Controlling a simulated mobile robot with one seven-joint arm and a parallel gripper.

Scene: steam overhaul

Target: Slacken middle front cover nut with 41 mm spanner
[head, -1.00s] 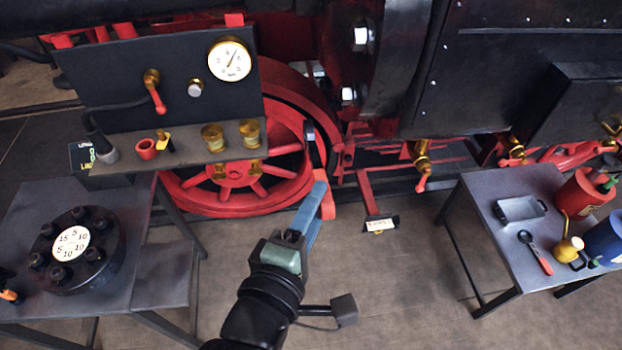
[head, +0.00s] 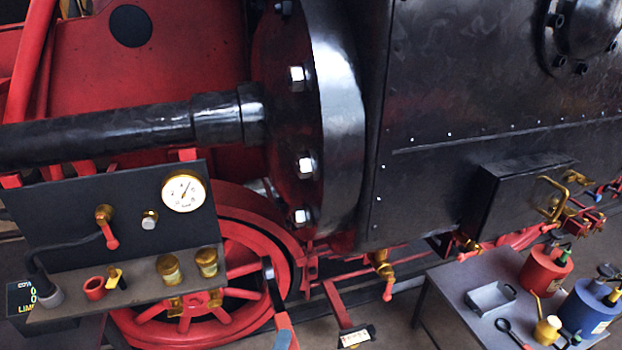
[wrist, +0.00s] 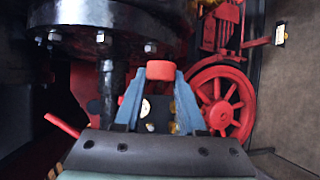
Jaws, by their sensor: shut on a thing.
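The front cover (head: 285,110) is a black round flange on the cylinder's end. Bright nuts show on its face: an upper one (head: 297,75), a middle one (head: 305,165) and a lower one (head: 301,215). The wrist view shows nuts along the flange edge (wrist: 100,37). My gripper (head: 283,338) is at the bottom of the head view, shut on the spanner (head: 268,270). The spanner has a dark upper end and a red handle, which shows end-on between my blue fingers (wrist: 160,71). The spanner is below the nuts in the head view and appears apart from them. Its size mark is not readable.
A gauge board (head: 140,205) with a shelf stands at left. A black pipe (head: 110,135) runs to the cover. A red wheel (head: 235,290) is behind the spanner. A table (head: 440,300) at right holds cans and a tray. Brass drain cocks (head: 382,265) hang under the cylinder.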

